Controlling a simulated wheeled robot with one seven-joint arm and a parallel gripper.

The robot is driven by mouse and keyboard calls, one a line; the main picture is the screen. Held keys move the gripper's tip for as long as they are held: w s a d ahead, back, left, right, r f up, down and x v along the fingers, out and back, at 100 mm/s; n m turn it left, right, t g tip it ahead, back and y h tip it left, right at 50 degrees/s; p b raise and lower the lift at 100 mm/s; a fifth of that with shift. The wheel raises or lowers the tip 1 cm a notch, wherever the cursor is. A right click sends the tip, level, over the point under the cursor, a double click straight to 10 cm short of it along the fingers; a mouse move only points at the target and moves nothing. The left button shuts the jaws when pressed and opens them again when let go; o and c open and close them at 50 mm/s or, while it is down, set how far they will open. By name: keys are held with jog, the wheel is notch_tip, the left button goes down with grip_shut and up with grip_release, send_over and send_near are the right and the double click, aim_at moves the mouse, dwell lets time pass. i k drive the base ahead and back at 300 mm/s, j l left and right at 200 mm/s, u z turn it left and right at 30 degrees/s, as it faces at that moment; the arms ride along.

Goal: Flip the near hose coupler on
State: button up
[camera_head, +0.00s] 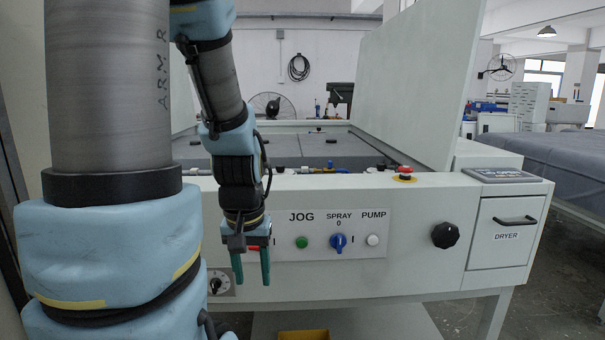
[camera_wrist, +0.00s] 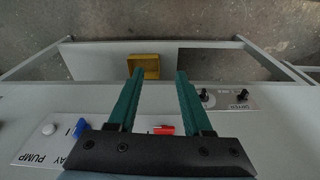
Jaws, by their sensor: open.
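Along the near inner edge of the machine's tub, a small brass-and-blue fitting (camera_head: 331,168) shows in the head view. It may be the near hose coupler, but it is too small to tell its shape or setting. The front panel's lip partly hides it. My gripper (camera_head: 252,280) points down in front of the control panel, left of and lower than the fitting. Its green fingers are apart with nothing between them; they also show in the wrist view (camera_wrist: 160,72). The fitting does not show in the wrist view.
The front panel (camera_head: 400,285) has a green JOG button (camera_head: 301,242), blue SPRAY knob (camera_head: 338,242), white PUMP button (camera_head: 373,240) and black knob (camera_head: 445,235). A red emergency stop (camera_head: 404,171) sits on the ledge. A raised lid (camera_head: 420,80) stands right. A yellow bin (camera_wrist: 144,66) lies below.

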aim_at(330, 170)
jog(key=u, duration=2.4)
jog(key=k+l, duration=0.5)
jog(key=k, duration=0.15)
jog(key=k+l, duration=0.55)
jog(key=k, duration=0.1)
